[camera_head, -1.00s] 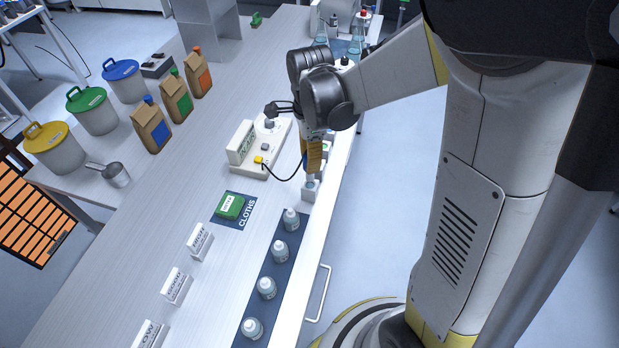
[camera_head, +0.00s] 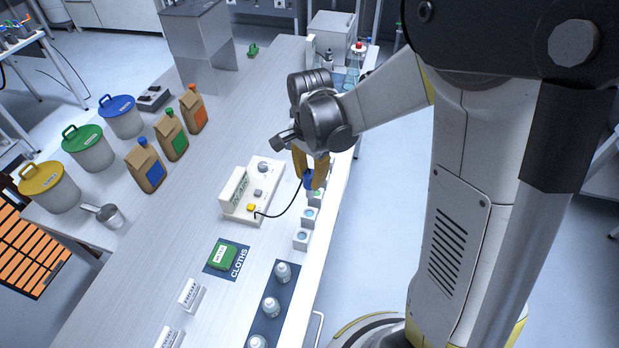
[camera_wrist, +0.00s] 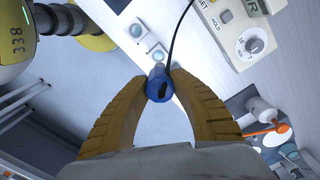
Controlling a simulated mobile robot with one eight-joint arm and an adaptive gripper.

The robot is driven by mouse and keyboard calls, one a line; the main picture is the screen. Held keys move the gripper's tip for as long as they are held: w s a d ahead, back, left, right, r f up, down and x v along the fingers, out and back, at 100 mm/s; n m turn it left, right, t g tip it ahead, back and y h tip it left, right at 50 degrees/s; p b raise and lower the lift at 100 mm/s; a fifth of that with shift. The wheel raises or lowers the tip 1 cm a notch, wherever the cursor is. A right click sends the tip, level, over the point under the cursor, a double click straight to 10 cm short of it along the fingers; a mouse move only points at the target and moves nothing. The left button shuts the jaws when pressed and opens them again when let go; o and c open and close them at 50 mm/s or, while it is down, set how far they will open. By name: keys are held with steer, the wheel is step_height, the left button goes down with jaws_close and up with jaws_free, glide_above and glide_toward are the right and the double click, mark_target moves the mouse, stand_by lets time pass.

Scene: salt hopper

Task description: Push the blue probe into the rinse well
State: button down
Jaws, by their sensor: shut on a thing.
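The blue probe (camera_head: 308,182) is held between the yellow fingers of my gripper (camera_head: 313,178). In the wrist view the probe (camera_wrist: 158,88) sits between the fingertips (camera_wrist: 158,80), with its dark cable running up. Small square wells stand in a row along the bench's right edge: a near well (camera_head: 302,240) and a middle well (camera_head: 310,216), both with blue round openings. Another well (camera_head: 316,197) lies just below the probe and is partly hidden. The wrist view shows two wells (camera_wrist: 138,30) beyond the probe. I cannot read which is the rinse well; the probe's tip is hidden.
The cream meter (camera_head: 252,190) joined to the probe's cable stands left of the wells. A green cloth pack (camera_head: 222,256) and several small bottles (camera_head: 271,305) are nearer. Paper bags and lidded tubs are further left. The bench middle is clear.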

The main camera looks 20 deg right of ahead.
mark_target(309, 198)
steer(key=shift+s+a, duration=0.2)
steer(key=shift+s, duration=0.05)
step_height(309, 198, down, 6)
steer(key=b, duration=0.5)
steer(key=shift+f+b, duration=3.05)
steer(key=shift+b, duration=0.2)
stand_by(2.0)
steer(key=shift+r, duration=0.1)
steer(key=c, duration=1.1)
jaws_free()
steer(key=shift+c, duration=0.2)
steer(key=shift+o, duration=0.5)
